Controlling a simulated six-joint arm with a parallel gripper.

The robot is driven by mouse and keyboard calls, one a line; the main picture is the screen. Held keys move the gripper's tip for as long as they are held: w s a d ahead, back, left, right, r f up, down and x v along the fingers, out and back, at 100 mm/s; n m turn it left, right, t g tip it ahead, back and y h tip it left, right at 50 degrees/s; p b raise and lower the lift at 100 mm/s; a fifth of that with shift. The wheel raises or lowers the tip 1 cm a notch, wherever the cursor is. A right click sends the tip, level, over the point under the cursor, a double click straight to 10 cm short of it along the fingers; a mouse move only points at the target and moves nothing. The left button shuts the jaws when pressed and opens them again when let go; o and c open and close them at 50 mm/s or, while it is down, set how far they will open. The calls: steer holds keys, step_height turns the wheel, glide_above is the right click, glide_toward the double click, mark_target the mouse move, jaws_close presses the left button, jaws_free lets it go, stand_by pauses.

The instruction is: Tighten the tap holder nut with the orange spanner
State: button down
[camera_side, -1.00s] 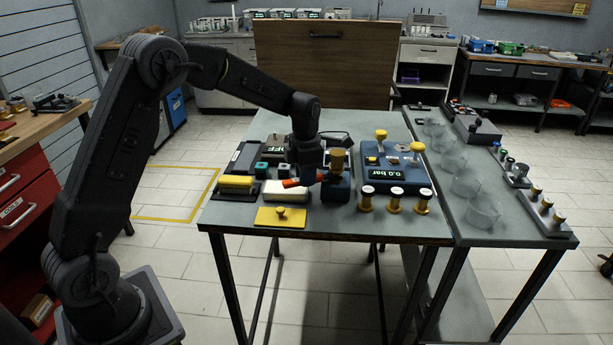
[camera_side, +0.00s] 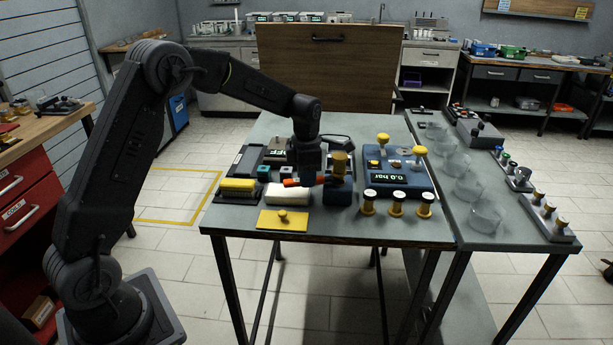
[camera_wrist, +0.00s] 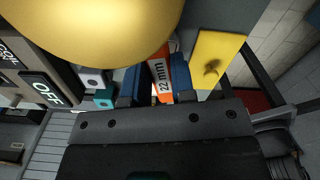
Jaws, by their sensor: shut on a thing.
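The orange spanner (camera_side: 291,182) is held low over the table by my gripper (camera_side: 307,181), which is shut on it. In the wrist view, the spanner (camera_wrist: 160,84), marked "22 mm", lies between the two fingers of my gripper (camera_wrist: 157,82).
A white block (camera_side: 288,194) and a yellow plate with a knob (camera_side: 282,220) lie in front and left. The blue box with a "0.0 bar" display (camera_side: 397,172) stands right, behind several brass-coloured spools (camera_side: 396,204). An "OFF" panel (camera_wrist: 42,90) shows in the wrist view.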

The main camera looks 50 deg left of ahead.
steer(key=shift+w+a+m, duration=0.25)
steer(key=shift+a+m, duration=0.15)
steer(key=shift+m, duration=0.3)
steer(key=shift+w+a+m, duration=0.3)
steer(key=shift+a+m, duration=0.1)
steer(key=shift+m, duration=0.3)
steer(key=shift+w+a+m, duration=0.35)
steer(key=shift+m, duration=0.35)
